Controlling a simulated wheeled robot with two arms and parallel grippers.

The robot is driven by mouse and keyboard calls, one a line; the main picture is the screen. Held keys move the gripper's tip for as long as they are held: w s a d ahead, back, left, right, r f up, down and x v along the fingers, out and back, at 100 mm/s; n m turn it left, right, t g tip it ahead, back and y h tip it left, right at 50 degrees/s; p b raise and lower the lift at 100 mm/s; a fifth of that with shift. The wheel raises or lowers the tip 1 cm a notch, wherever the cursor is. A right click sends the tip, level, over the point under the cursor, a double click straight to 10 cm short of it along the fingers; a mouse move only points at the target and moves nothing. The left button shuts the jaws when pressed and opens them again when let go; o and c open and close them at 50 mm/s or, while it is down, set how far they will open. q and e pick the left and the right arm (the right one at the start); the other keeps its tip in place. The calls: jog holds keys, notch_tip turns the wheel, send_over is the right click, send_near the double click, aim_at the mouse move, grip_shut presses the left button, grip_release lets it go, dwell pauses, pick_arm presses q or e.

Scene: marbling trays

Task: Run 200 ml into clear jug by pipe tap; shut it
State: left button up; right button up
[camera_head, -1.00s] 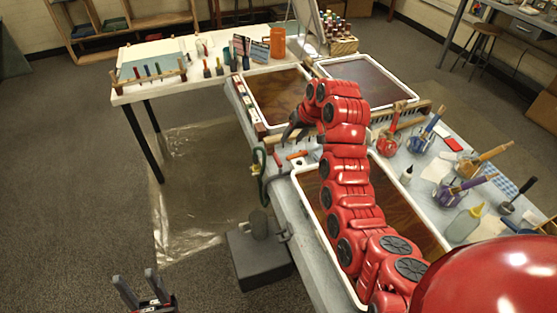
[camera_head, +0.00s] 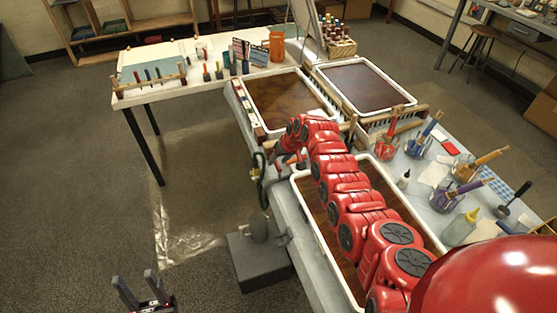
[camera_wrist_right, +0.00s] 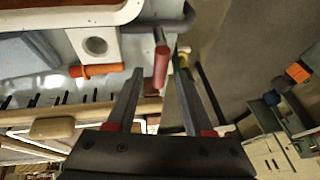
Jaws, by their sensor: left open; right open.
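In the right wrist view a red tap handle (camera_wrist_right: 161,66) on a grey stem lies between the fingertips of my right gripper (camera_wrist_right: 158,76). The fingers are apart, and I cannot tell whether they touch it. In the head view my right gripper (camera_head: 281,158) is mostly hidden by its own arm at the near tray's far corner. A green hose (camera_head: 262,188) hangs there. Below it a see-through vessel, seemingly the clear jug (camera_head: 258,229), stands on a grey block; its level is too small to read. My left gripper (camera_head: 136,280) is open and empty at the lower left.
An orange-handled piece (camera_wrist_right: 97,70) lies left of the red handle, near a white block with a round hole (camera_wrist_right: 96,46). White-rimmed trays (camera_head: 409,101) fill the table. Jars with brushes (camera_head: 388,147) stand right of my arm. Floor at left is clear.

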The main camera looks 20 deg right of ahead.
jog(key=shift+f, duration=0.15)
grip_shut()
dwell(0.4)
dwell(1.1)
